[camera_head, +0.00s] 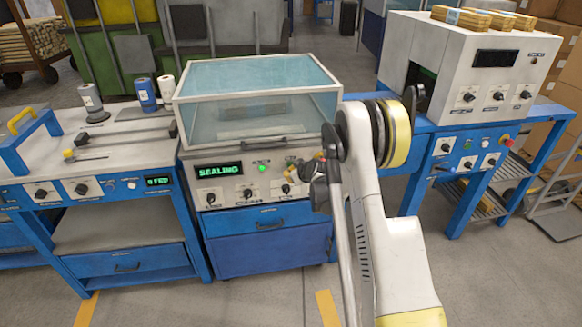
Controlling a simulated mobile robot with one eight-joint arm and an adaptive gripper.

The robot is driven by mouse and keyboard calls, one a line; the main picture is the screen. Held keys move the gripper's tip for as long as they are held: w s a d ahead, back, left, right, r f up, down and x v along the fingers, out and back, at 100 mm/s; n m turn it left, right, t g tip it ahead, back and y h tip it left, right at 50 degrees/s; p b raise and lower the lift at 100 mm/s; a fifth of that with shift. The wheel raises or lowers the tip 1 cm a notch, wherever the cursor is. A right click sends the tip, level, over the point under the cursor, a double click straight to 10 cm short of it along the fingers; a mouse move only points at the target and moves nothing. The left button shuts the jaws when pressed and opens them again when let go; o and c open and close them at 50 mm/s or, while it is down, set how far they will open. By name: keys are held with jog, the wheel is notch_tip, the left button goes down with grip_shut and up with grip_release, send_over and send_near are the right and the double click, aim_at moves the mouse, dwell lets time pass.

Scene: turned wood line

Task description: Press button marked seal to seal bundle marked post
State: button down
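The sealing machine (193,140) stands in the middle under a closed tinted clear lid (250,75). Its green display (219,171) reads SEALING and a green lamp (262,168) is lit beside it. Several dark knobs (247,193) sit on the white front panel; their labels are too small to read. A low, pale shape shows dimly through the lid, but I cannot tell whether it is the post bundle. My gripper (312,182) is at the right end of the panel, close to it; the arm partly hides it. I cannot tell whether it touches a button.
A blue bench (25,180) with a small display, spools and a blue handled frame is on the left. A white tunnel machine (455,60) with wrapped bundles (475,18) on top stands right. A hand truck (560,190) and cartons are far right. Bare floor lies in front.

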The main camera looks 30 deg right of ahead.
jog(key=shift+s+a, duration=0.15)
jog(key=shift+s, duration=0.3)
jog(key=s, duration=0.2)
jog(key=s+a, duration=0.1)
jog(key=s, duration=0.2)
jog(key=shift+a, duration=0.15)
jog(key=shift+w, duration=0.1)
dwell(0.6)
